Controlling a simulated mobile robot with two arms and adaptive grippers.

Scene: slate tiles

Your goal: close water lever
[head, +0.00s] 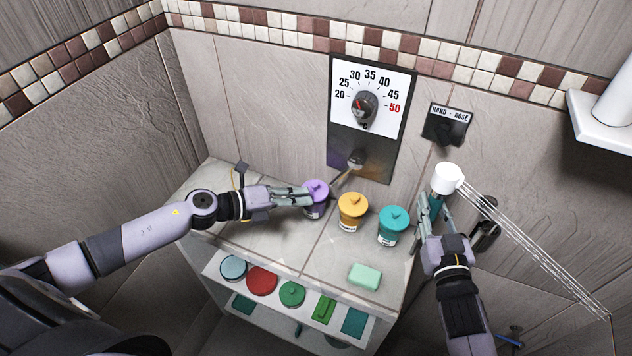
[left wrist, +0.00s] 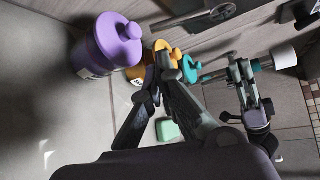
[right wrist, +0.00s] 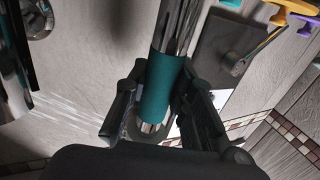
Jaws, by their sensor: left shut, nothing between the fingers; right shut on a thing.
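The water lever (head: 347,174) sits on the dark lower part of the wall panel, under the temperature dial (head: 366,106). Its handle sticks out toward the lower left. It also shows in the right wrist view (right wrist: 241,64). My left gripper (head: 306,196) is shut and empty beside the purple jar (head: 316,203), left of and below the lever, apart from it. My right gripper (head: 432,222) is shut on the teal grip of the hand shower (right wrist: 164,88). Its white head (head: 447,178) sprays water toward the lower right.
An orange jar (head: 352,215), a teal jar (head: 393,229) and a green soap bar (head: 365,276) stand on the tiled ledge. A HAND - ROSE plate (head: 449,113) is on the wall. A white shelf (head: 597,118) juts out at the right. The ledge's left side is free.

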